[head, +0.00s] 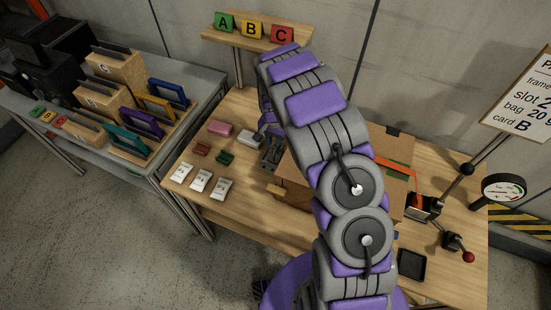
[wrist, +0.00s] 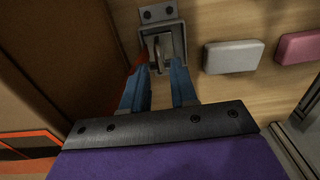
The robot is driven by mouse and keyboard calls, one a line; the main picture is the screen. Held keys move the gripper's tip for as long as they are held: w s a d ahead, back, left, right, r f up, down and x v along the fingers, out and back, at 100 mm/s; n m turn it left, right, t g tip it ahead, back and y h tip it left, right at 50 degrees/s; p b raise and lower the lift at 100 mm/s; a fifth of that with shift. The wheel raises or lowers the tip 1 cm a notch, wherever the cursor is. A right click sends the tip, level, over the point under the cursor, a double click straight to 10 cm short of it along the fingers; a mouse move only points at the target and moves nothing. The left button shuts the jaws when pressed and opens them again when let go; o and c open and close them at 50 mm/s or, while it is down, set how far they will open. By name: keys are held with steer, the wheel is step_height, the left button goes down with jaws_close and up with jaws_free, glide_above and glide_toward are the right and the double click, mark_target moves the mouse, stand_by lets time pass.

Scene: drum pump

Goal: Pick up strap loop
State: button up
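In the wrist view, a grey metal bracket with two screw heads (wrist: 158,14) sits on the wood, and a pale loop-shaped piece (wrist: 160,50), which looks like the strap loop, stands in its frame. My gripper (wrist: 159,72) has two blue fingers spread apart, one on each side below the loop. The gap between them is empty near the palm; whether the tips touch the loop cannot be told. A bit of orange shows behind the left finger. In the head view, my gripper (head: 270,152) is low over the table beside the cardboard box (head: 290,180); the loop cannot be made out there.
A grey block (wrist: 234,56) and a pink block (wrist: 298,48) lie right of the bracket. The cardboard box wall rises close on the left in the wrist view. White packets (head: 201,180) lie at the table's front left. A gauge (head: 503,189) stands at the right.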

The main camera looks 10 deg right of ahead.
mark_target(276, 152)
step_height(276, 152, down, 3)
steer(key=shift+f, duration=0.1)
steer(key=f, duration=0.1)
steer(key=f+b, duration=0.1)
steer(key=f, duration=0.1)
steer(key=f+b, duration=0.1)
steer(key=f, duration=0.1)
steer(key=shift+w+d, duration=0.35)
jaws_close()
